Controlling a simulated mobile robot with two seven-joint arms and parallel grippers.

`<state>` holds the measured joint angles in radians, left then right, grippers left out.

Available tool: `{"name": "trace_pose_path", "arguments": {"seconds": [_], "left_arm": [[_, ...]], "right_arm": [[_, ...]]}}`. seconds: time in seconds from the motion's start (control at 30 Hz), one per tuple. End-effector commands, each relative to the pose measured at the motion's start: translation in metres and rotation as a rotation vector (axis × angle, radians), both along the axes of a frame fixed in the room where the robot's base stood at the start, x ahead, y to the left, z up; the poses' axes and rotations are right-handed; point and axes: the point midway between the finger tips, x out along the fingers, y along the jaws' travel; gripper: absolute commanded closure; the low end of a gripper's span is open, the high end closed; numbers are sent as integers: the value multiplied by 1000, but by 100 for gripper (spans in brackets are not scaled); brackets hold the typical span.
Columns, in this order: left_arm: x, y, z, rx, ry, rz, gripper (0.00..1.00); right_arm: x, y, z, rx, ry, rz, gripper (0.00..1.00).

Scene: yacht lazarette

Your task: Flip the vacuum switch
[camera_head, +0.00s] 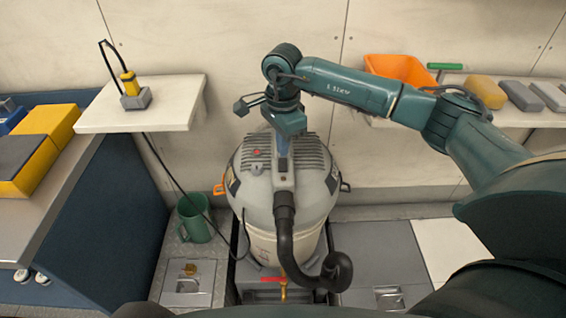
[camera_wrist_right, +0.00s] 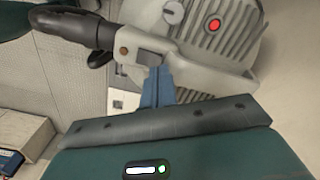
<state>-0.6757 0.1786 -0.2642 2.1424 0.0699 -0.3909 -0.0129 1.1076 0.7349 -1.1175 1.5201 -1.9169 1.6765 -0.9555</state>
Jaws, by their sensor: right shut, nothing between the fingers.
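The vacuum (camera_head: 318,195) is a round grey canister with a ribbed top, standing upright in the middle of the head view. Its top also shows in the right wrist view (camera_wrist_right: 235,60). A red round button or lamp (camera_head: 256,152) sits on the top, left of the middle, with a small grey knob (camera_head: 257,168) close by; both show in the right wrist view, the red one (camera_wrist_right: 214,25) and the knob (camera_wrist_right: 174,12). My right gripper (camera_head: 283,152) points down at the raised central housing, its blue fingers (camera_wrist_right: 158,76) shut and empty. I cannot tell whether they touch. My left gripper is out of view.
A black hose (camera_head: 285,235) curls from the vacuum's front. A white shelf (camera_head: 180,107) with a yellow plug is at left; a green mug (camera_head: 195,218) stands on the floor. An orange bin (camera_head: 400,69) and several blocks are on the right shelf.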

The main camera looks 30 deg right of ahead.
Motion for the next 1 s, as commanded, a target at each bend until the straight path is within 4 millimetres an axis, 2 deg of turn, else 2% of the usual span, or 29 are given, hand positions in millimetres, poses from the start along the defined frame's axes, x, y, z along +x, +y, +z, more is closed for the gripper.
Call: {"name": "trace_pose_path", "arguments": {"seconds": [1.0], "left_arm": [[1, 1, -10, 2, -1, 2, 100]], "right_arm": [[0, 0, -13, 0, 1, 0, 100]]}}
